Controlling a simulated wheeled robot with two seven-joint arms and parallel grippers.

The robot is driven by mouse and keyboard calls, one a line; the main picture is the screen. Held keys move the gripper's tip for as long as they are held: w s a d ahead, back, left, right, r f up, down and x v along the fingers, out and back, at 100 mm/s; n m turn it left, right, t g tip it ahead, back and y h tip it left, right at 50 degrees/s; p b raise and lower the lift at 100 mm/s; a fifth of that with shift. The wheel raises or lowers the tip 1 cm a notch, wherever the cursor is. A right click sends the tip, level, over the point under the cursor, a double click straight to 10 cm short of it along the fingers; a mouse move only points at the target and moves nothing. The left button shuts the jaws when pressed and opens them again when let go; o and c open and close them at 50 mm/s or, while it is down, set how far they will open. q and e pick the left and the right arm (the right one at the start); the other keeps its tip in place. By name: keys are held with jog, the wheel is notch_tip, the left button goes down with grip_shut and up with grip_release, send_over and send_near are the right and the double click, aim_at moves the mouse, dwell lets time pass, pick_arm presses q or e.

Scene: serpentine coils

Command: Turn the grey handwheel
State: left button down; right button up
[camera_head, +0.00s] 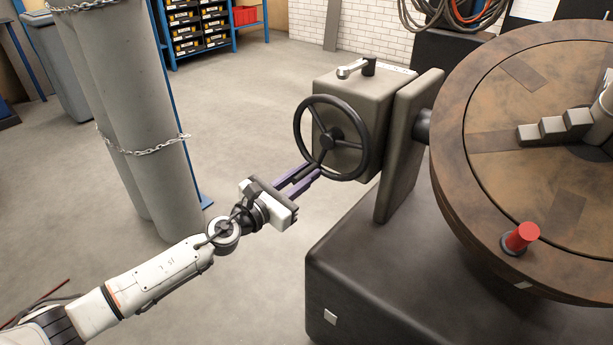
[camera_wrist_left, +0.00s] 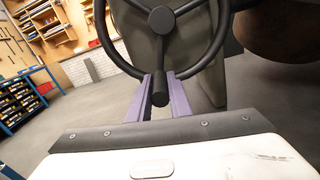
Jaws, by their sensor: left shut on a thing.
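The dark grey handwheel (camera_head: 330,138) has a round rim, spokes and a hub, and is mounted on the face of a grey box. It also fills the upper part of the left wrist view (camera_wrist_left: 162,19). My left gripper (camera_head: 313,171) is at the lower part of the wheel's rim. In the left wrist view its purple fingers (camera_wrist_left: 159,85) lie on both sides of the wheel's dark handle (camera_wrist_left: 160,92), which points toward the wrist. The gripper is shut on this handle. In the head view the handle is mostly hidden by the fingers. My right gripper is not in view.
The grey box (camera_head: 345,98) has a small lever (camera_head: 356,67) on top. A large brown round table (camera_head: 480,190) with a red peg (camera_head: 522,236) stands to the right, above a dark base (camera_head: 385,270). Chained grey cylinders (camera_head: 150,170) stand at left. Open floor lies between.

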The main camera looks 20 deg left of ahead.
pick_arm(q)
jog(key=shift+w+a+r, duration=0.1)
jog(key=shift+a+r, duration=0.05)
jog(key=shift+a, duration=0.05)
jog(key=c, duration=1.8)
grip_release()
jog(key=shift+o, duration=0.8)
jog(key=shift+d, duration=0.1)
jog(key=shift+b+v, duration=0.55)
jog(key=shift+v, duration=4.7)
jog(key=shift+w, duration=0.1)
